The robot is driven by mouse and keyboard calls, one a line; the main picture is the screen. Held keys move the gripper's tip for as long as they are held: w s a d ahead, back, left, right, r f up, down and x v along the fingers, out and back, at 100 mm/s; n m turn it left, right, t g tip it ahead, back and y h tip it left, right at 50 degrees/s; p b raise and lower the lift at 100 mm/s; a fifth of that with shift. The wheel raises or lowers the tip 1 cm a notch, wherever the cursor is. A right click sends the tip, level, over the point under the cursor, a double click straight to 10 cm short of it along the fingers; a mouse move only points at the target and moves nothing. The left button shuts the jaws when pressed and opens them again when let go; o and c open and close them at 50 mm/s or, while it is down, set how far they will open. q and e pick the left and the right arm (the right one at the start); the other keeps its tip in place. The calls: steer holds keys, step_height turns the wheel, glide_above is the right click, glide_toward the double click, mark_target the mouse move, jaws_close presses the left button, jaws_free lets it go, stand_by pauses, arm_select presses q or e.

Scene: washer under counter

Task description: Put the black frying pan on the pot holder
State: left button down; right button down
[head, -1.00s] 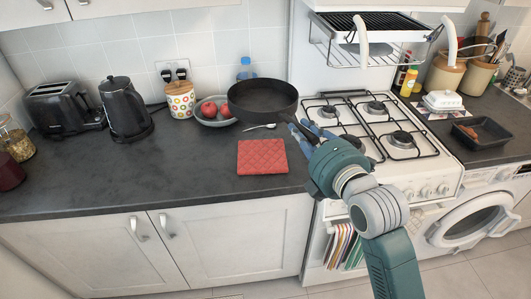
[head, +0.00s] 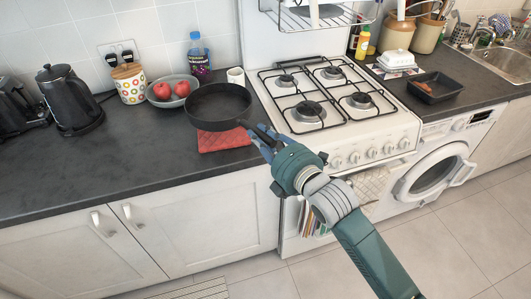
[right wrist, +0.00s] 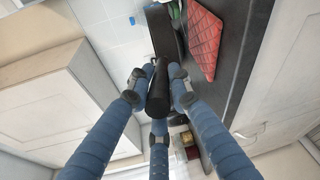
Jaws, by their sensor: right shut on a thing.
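The black frying pan (head: 219,102) is held in the air by its handle, over the back part of the red pot holder (head: 224,140). The pot holder lies flat on the dark counter near the stove, partly hidden by the pan. My right gripper (head: 262,138) is shut on the pan's handle, right of the pot holder. In the right wrist view the fingers close around the black handle (right wrist: 159,92), and the red pot holder (right wrist: 204,42) shows to the right, apart from the fingers. My left gripper is not in view.
A bowl with red apples (head: 173,92), a bottle (head: 199,58) and a white cup (head: 236,76) stand behind the pan. The white stove (head: 335,130) is to the right. A kettle (head: 67,100) is at the left. The counter front left is clear.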

step_height(320, 180, down, 7)
stand_by(0.5)
steer(key=shift+f, duration=0.1)
steer(key=c, duration=1.6)
jaws_free()
steer(key=shift+f, duration=0.25)
